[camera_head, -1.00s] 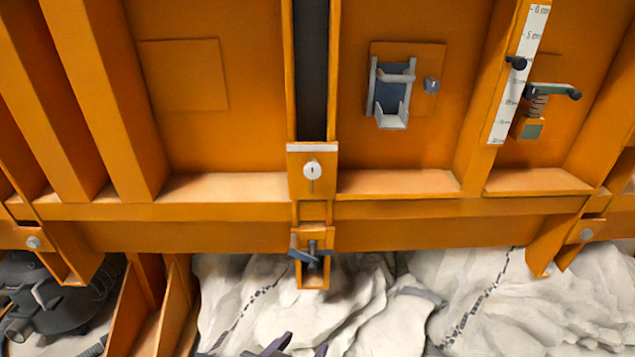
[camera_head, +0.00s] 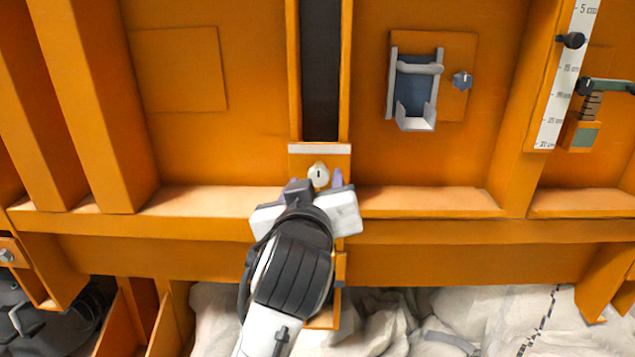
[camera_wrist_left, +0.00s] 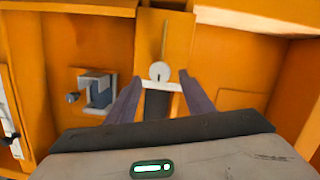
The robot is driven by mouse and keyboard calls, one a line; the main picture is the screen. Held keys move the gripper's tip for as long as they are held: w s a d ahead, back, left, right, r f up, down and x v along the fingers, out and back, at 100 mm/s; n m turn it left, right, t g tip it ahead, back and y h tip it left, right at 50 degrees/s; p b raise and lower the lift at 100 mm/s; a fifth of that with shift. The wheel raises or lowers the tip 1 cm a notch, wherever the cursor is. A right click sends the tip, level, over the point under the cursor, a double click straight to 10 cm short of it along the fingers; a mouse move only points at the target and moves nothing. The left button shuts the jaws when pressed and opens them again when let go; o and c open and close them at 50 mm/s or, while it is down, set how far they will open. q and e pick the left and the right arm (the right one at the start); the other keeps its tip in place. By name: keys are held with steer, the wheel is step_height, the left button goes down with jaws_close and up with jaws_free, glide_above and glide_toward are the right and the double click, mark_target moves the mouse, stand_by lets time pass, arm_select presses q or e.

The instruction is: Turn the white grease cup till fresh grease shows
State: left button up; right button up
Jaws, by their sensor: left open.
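The white grease cup (camera_head: 318,174) is a small round knob with a dark mark, on the orange bracket plate below the dark vertical slot. It also shows in the left wrist view (camera_wrist_left: 159,71), just beyond the gap between my fingertips. My left gripper (camera_head: 317,184) is open, its purple fingers pointing at the cup, one on each side. In the left wrist view the gripper (camera_wrist_left: 162,82) has nothing between its fingers. I cannot tell whether a finger touches the cup. No grease can be made out. My right gripper is not in view.
A white scale (camera_head: 568,75) and a spring latch (camera_head: 585,115) are farther right. An orange ledge (camera_head: 430,201) runs beside the cup's plate.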

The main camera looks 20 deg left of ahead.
mark_target(317, 176)
arm_select(q)
steer(key=shift+x, duration=1.25)
steer(key=shift+w+a, duration=0.1)
steer(key=shift+w, duration=0.35)
steer(key=shift+c, duration=0.2)
steer(key=c, duration=1)
